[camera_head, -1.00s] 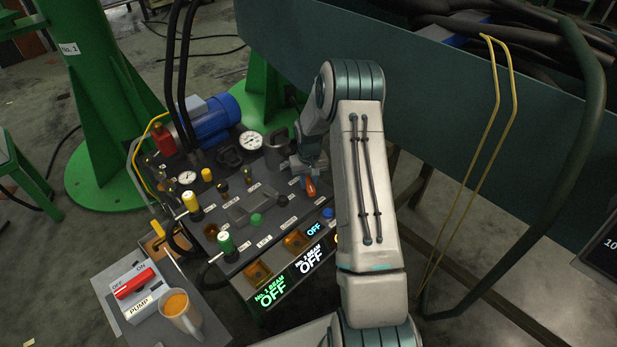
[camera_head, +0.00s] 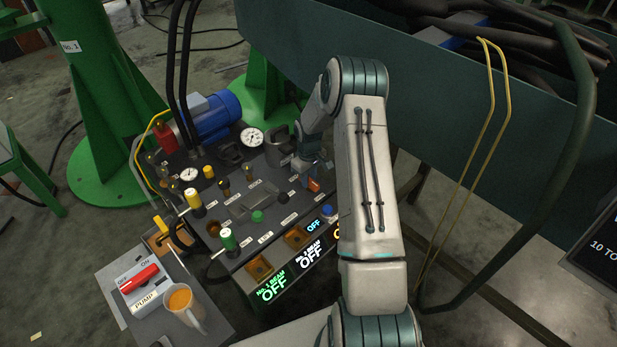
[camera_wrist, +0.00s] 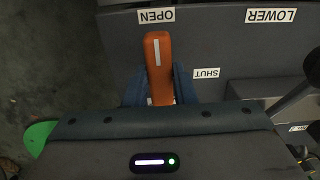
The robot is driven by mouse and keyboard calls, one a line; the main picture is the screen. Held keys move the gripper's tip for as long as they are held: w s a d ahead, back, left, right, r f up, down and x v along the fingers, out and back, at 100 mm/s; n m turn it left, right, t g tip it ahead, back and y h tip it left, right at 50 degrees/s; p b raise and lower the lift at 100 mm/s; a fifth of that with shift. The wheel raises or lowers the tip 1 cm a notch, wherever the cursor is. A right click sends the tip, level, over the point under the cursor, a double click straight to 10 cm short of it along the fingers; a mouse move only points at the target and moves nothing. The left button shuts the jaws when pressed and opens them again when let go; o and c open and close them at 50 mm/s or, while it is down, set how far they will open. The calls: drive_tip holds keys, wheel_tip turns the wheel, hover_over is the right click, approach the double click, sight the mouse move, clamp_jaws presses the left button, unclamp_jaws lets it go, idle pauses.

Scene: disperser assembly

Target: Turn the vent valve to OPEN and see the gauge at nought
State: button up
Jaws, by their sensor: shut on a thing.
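The vent valve's orange lever (camera_wrist: 157,58) stands between the two blue fingers of my gripper (camera_wrist: 159,86) in the wrist view. My gripper is shut on it. The lever's free end points up the picture, just below the OPEN label (camera_wrist: 155,15); the SHUT label (camera_wrist: 206,73) is off to its right. In the head view the lever (camera_head: 314,184) shows small and partly hidden at my gripper (camera_head: 311,175), at the panel's right side. A large white gauge (camera_head: 252,137) and a smaller one (camera_head: 189,174) face up on the panel; their needles are too small to read.
A yellow-capped valve (camera_head: 194,199) and a green-capped one (camera_head: 227,238) stand on the panel's left. A pump switch box (camera_head: 143,284) and a mug (camera_head: 184,304) sit at the lower left. A dark green trough wall (camera_head: 300,40) rises behind my arm.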

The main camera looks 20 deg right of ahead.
drive_tip(key=o, duration=1)
wheel_tip(320, 180, up, 14)
drive_tip(key=p, duration=0.4)
drive_tip(key=shift+f, duration=0.1)
